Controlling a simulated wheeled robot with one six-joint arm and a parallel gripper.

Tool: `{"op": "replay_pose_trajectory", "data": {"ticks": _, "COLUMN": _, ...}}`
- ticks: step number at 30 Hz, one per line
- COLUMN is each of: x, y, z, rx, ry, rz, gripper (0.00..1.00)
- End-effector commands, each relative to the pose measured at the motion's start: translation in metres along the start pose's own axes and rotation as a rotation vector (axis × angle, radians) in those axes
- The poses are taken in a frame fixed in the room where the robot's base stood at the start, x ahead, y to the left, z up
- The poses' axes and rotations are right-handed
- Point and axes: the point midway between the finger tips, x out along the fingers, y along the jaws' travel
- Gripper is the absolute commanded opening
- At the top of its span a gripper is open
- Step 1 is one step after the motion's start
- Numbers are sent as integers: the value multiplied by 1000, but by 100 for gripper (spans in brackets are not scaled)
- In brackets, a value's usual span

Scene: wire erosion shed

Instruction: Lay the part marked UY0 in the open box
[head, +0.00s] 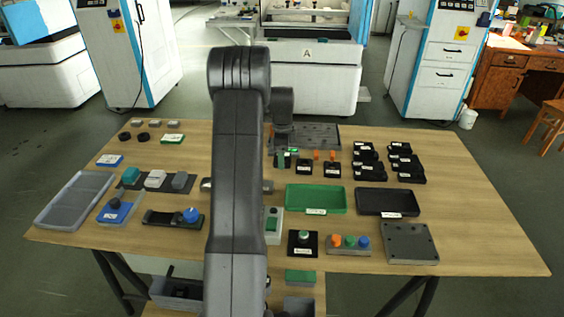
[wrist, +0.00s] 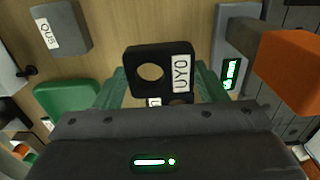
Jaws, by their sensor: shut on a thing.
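The part marked UY0 (wrist: 182,75) is a black block with a round hole and a white label. My gripper (wrist: 158,88) is shut on it, with a green finger on each side. In the head view my gripper (head: 283,158) is over the far middle of the table, partly hidden by my arm; the part cannot be made out clearly there. Several open containers show: a translucent grey box (head: 58,212) at the left edge, a green tray (head: 318,208) and a dark tray (head: 385,211) right of my arm. I cannot tell which is the open box.
Several black labelled parts (head: 405,162) stand at the right back. A grey plate (head: 410,245) lies front right. In the wrist view a grey labelled block (wrist: 62,28) is upper left and an orange block (wrist: 292,65) is close on the right. Bare tabletop (head: 465,200) lies far right.

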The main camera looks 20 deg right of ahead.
Motion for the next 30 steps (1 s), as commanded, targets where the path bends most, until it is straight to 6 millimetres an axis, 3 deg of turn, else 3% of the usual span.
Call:
{"op": "replay_pose_trajectory", "data": {"ticks": 6, "x": 28, "y": 0, "z": 0, "rx": 0, "ry": 0, "rz": 1, "gripper": 26}}
{"op": "replay_pose_trajectory", "data": {"ticks": 16, "x": 31, "y": 0, "z": 0, "rx": 0, "ry": 0, "rz": 0, "gripper": 26}}
{"op": "replay_pose_trajectory", "data": {"ticks": 17, "x": 32, "y": 0, "z": 0, "rx": 0, "ry": 0, "rz": 2, "gripper": 67}}
{"op": "replay_pose_trajectory", "data": {"ticks": 20, "x": 31, "y": 0, "z": 0, "rx": 0, "ry": 0, "rz": 1, "gripper": 87}}
{"op": "replay_pose_trajectory", "data": {"ticks": 30, "x": 27, "y": 0, "z": 0, "rx": 0, "ry": 0, "rz": 0, "gripper": 87}}
